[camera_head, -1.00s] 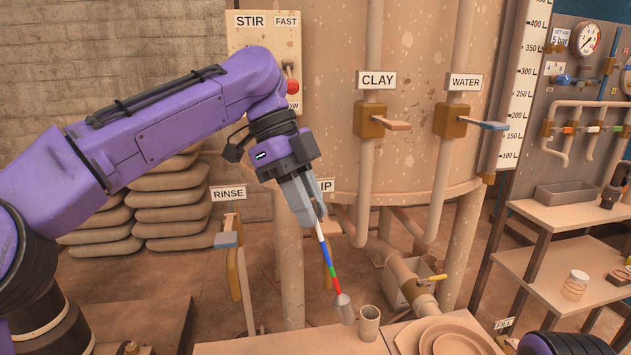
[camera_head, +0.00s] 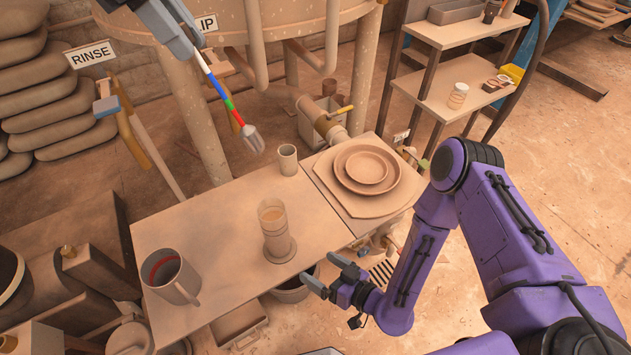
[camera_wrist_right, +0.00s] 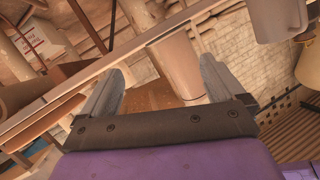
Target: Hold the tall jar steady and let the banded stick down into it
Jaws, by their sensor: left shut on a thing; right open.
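The tall jar (camera_head: 274,228) is see-through and brownish. It stands upright on its round foot near the front right of the tan bench. My left gripper (camera_head: 200,52) is shut on the upper end of the banded stick (camera_head: 222,92). The stick has white, blue, green and red bands and a grey end piece; it hangs tilted above the bench, behind the jar and apart from it. My right gripper (camera_head: 322,276) is open and empty, right of the jar by the bench's front edge. In the right wrist view, a pale cylinder, apparently the jar (camera_wrist_right: 178,68), shows beyond the open fingers (camera_wrist_right: 163,85).
A small cup (camera_head: 287,160) stands behind the jar. A large mug (camera_head: 172,277) with a red band inside stands at the front left. Stacked plates (camera_head: 366,172) lie on a board at the right. The bench's middle left is clear. A bucket is below the front edge.

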